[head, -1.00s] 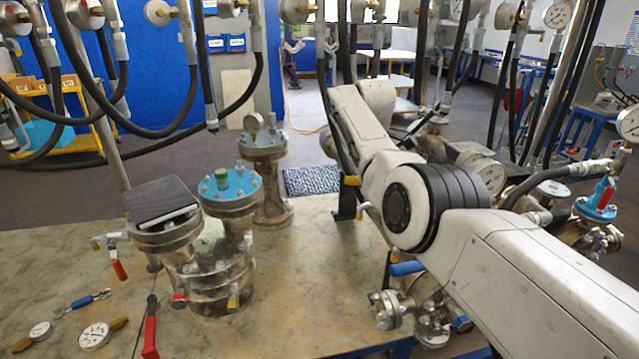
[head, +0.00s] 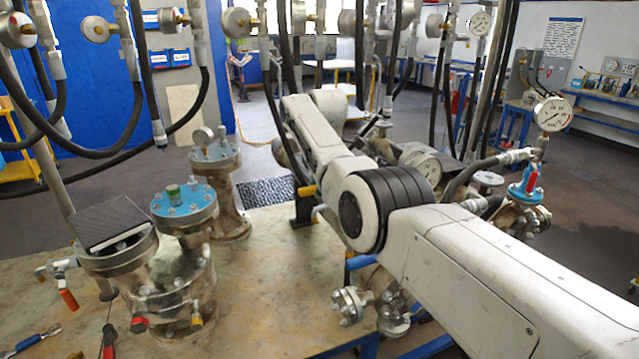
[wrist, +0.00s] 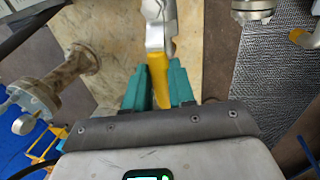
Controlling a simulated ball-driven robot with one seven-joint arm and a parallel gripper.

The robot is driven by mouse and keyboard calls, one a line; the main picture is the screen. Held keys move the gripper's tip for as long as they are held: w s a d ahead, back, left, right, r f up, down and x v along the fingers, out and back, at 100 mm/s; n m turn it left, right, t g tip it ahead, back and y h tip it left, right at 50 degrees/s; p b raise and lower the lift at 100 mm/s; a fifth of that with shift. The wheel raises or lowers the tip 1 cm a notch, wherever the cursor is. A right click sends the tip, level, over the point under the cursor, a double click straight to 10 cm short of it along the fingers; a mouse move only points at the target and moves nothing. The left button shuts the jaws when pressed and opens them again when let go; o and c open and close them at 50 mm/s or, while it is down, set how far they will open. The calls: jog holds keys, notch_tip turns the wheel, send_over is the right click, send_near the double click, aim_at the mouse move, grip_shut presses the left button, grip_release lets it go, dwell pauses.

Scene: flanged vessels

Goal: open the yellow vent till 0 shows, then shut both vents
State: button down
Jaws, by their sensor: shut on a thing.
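In the wrist view my gripper (wrist: 158,88) has teal fingers shut on a yellow handle (wrist: 157,72), which joins a pale metal valve body (wrist: 156,20). The handle lies between the fingers, in line with them. In the head view my arm hides most of the valve; a small yellow part (head: 307,191) shows beside the arm, and I cannot tell if it is the same handle. A round dial gauge (head: 552,114) stands at the right and another dial (head: 422,162) lies behind my arm. Their readings are too small to tell. I cannot tell which valve is the second vent.
A blue-lidded flanged vessel (head: 184,203) and one with a dark square plate (head: 113,218) stand on the bench (head: 255,290). A red-handled valve (head: 530,180) is at the right. Black hoses hang across the top. A patterned mat (head: 265,191) lies on the floor behind.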

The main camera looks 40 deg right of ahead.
jog(key=shift+a, duration=0.1)
jog(key=c, duration=0.9)
grip_release()
jog(key=shift+c, duration=0.2)
notch_tip(320, 180, up, 11)
jog(key=s+b, duration=0.2)
jog(key=b, duration=0.1)
jog(key=shift+a+f, duration=0.2)
jog(key=shift+a, duration=0.05)
